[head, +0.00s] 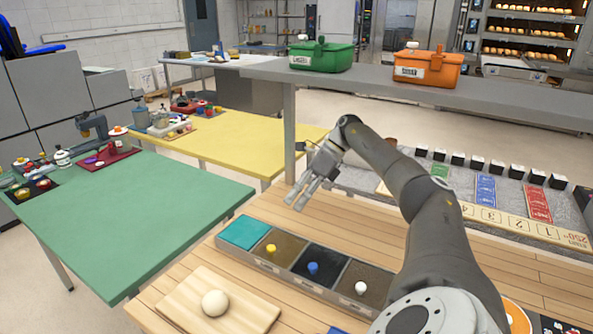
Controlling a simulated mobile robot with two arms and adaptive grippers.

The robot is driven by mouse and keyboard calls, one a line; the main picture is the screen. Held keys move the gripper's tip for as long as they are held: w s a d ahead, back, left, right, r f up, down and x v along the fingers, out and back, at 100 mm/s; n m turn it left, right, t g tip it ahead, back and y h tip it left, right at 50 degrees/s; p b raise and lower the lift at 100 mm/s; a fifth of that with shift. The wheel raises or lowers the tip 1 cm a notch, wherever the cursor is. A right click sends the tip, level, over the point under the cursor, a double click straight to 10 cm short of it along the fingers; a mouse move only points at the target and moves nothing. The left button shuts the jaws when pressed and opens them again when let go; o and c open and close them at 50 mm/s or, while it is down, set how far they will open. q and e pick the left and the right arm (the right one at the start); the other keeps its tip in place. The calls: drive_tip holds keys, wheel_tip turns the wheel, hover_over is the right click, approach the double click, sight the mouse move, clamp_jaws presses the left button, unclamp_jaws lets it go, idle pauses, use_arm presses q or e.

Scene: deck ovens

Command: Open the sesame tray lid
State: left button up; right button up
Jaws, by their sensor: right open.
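To the right come sections with a yellow knob (270,249), a blue knob (313,267) and a white knob (361,287); all these sections look covered. I cannot tell from labels which one is the sesame lid. My right gripper (300,203) is open and empty, fingers pointing down-left, above and behind the tray's left half, touching no knob. My right arm hides part of the counter at the right. My left gripper is not in view.
A board (180,306) with a dough ball (215,303) lies in front of the tray. A raised grey shelf (400,85) behind carries a green box (321,55) and an orange box (427,67). A green table (150,210) stands at the left.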

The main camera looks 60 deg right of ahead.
drive_tip(key=v, duration=0.6)
drive_tip(key=shift+s+r, duration=0.35)
drive_tip(key=shift+r, duration=0.05)
idle(0.4)
